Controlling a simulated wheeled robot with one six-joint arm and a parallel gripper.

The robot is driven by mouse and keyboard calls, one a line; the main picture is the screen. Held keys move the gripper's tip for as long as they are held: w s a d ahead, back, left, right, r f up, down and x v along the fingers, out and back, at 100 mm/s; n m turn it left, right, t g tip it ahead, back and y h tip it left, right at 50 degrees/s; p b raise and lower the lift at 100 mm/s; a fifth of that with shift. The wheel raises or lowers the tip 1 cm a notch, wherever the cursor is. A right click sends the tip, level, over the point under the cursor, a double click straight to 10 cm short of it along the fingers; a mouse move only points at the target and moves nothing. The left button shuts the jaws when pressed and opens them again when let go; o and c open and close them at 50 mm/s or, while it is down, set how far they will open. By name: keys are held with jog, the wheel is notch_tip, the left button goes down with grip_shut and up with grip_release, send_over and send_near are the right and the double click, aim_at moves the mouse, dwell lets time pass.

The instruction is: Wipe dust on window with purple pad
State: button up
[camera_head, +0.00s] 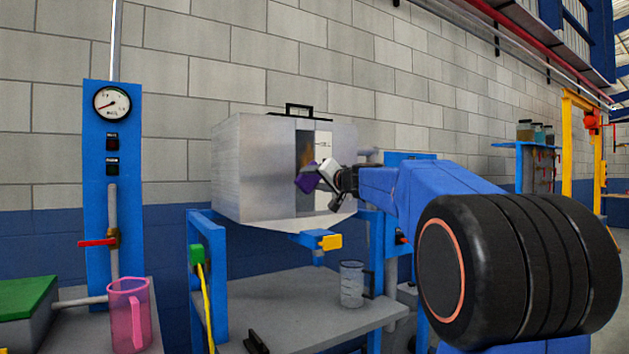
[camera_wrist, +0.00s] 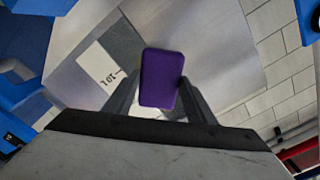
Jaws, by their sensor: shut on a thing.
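The purple pad (camera_head: 308,181) is held between the fingers of my gripper (camera_head: 328,180), which is shut on it. In the wrist view the pad (camera_wrist: 161,78) stands out between the two dark fingers (camera_wrist: 160,92). The window is a dark upright strip (camera_head: 304,144) on the front of a grey metal box (camera_head: 255,165). A brownish-orange smudge (camera_head: 306,152) shows on the strip, just above the pad. My gripper is in front of the strip's lower part and hides some of it. I cannot tell whether the pad touches the window.
A white label (camera_wrist: 99,67) is beside the strip. The box sits above a blue-framed bench (camera_head: 318,290) with a clear jug (camera_head: 352,284) below. A yellow-tipped blue part (camera_head: 328,242) juts out under the box. A pink jug (camera_head: 129,315) stands lower left.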

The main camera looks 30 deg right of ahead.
jog(key=w, duration=0.6)
dwell(0.5)
jog(key=shift+w, duration=0.95)
dwell(0.8)
jog(key=shift+d+r, duration=1.4)
jog(key=shift+d, duration=2.4)
jog(key=shift+a, duration=3.9)
jog(key=shift+r, duration=1.35)
jog(key=shift+w+d, duration=0.1)
jog(key=shift+d, duration=1.95)
